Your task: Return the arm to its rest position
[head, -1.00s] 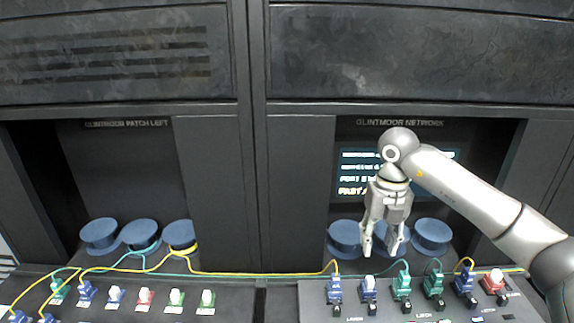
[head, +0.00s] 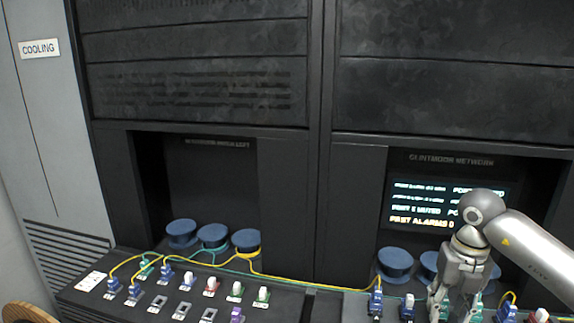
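My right arm (head: 535,255) comes in from the right edge. Its gripper (head: 453,311) points down in front of the right-hand panel, with its two fingers apart and nothing visible between them. It hides part of a teal connector (head: 444,304) and part of the blue spools behind. Whether the fingertips touch anything cannot be told. My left gripper is not in view.
A row of connectors with yellow and teal cables runs along the front ledge (head: 290,304). Blue spools (head: 213,235) sit in the left bay and more (head: 395,262) in the right bay, below a lit screen (head: 420,205). A grey cooling cabinet (head: 45,130) stands at left.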

